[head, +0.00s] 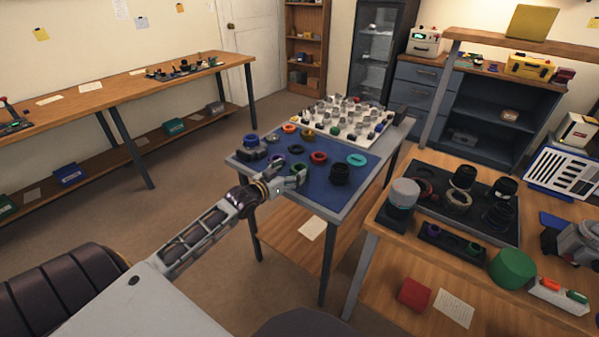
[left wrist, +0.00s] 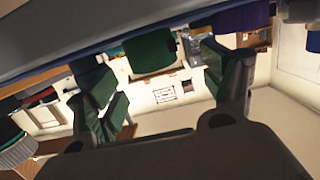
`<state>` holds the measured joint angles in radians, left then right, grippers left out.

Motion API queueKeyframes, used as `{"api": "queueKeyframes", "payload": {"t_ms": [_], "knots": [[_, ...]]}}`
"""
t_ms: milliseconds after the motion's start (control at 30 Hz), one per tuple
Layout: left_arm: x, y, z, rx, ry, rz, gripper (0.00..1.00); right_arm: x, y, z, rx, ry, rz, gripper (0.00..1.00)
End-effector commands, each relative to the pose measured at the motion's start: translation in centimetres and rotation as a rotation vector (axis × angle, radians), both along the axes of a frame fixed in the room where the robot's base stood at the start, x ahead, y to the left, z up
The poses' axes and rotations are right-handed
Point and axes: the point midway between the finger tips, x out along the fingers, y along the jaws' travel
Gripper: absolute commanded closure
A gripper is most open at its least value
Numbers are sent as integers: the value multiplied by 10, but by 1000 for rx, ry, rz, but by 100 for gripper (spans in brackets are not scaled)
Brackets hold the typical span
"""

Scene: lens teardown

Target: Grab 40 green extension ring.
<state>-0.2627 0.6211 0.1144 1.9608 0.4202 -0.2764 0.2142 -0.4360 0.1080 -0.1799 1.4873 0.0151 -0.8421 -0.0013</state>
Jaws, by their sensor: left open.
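The green extension ring (head: 298,168) sits on the blue mat (head: 325,185) of the middle table, at the tips of my left gripper (head: 292,179) in the head view. In the left wrist view, which looks upside down, a green ring (left wrist: 150,52) shows between the spread fingers of my left gripper (left wrist: 170,80). The fingers are open and apart from it, with one on each side. The number on the ring cannot be read. My right gripper is not in view.
On the mat near the ring are a purple ring (head: 278,160), a red ring (head: 319,157), a teal ring (head: 357,160) and a black cylinder (head: 340,174). A white tray (head: 318,128) of small parts lies behind. A wooden bench (head: 390,255) stands at the right.

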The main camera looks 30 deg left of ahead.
Motion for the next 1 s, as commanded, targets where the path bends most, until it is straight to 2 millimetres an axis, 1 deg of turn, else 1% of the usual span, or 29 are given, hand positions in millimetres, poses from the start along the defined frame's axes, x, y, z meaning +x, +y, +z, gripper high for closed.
{"api": "queueKeyframes", "payload": {"t_ms": [167,333,500,733,1000], "knots": [[2,0,0,0,0,0,18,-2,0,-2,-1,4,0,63],[8,-2,-2,-1,-2,0,18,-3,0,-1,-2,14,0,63],[19,-5,-4,-1,-1,0,18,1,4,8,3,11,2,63],[34,-8,-7,0,-2,0,18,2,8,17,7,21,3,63],[48,-9,-9,0,-1,-1,18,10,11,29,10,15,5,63]]}}
